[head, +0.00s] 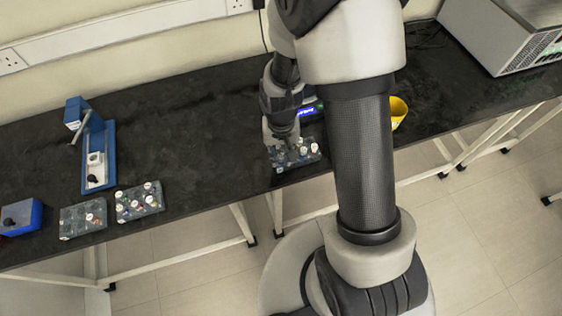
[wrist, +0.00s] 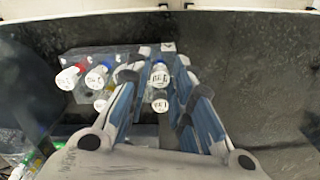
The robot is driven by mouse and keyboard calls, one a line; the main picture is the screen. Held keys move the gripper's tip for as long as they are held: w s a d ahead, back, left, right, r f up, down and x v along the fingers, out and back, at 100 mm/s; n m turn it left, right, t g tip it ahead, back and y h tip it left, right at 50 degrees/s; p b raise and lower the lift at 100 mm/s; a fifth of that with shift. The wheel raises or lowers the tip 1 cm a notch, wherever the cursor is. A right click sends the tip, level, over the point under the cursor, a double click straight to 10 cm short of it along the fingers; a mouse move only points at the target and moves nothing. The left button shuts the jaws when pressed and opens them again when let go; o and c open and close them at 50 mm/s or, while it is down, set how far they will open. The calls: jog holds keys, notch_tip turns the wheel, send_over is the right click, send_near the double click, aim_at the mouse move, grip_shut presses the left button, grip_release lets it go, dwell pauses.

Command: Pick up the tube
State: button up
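Several capped tubes stand in a clear rack (head: 283,163) at the front edge of the black bench. In the wrist view, a white-capped tube (wrist: 158,76) with dark writing on its cap lies between the fingers of my gripper (wrist: 158,70). Gaps show on both sides of this cap, so the fingers look open around it. Another pale cap (wrist: 160,104) shows just below it. More tubes, one red-marked (wrist: 68,77) and one white-capped (wrist: 96,77), stand left of the left finger. In the head view, my gripper (head: 282,142) is down at the rack and partly hides it.
Two more tube racks (head: 82,220) (head: 139,202) stand to the left, near a blue box (head: 21,217) and a blue stand (head: 99,150). A yellow cup (head: 398,110) is right of my arm. A grey machine (head: 505,35) stands at the far right.

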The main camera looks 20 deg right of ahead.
jog(key=shift+r, duration=0.1)
jog(key=c, duration=0.4)
jog(key=shift+o, duration=0.2)
jog(key=shift+r, duration=0.1)
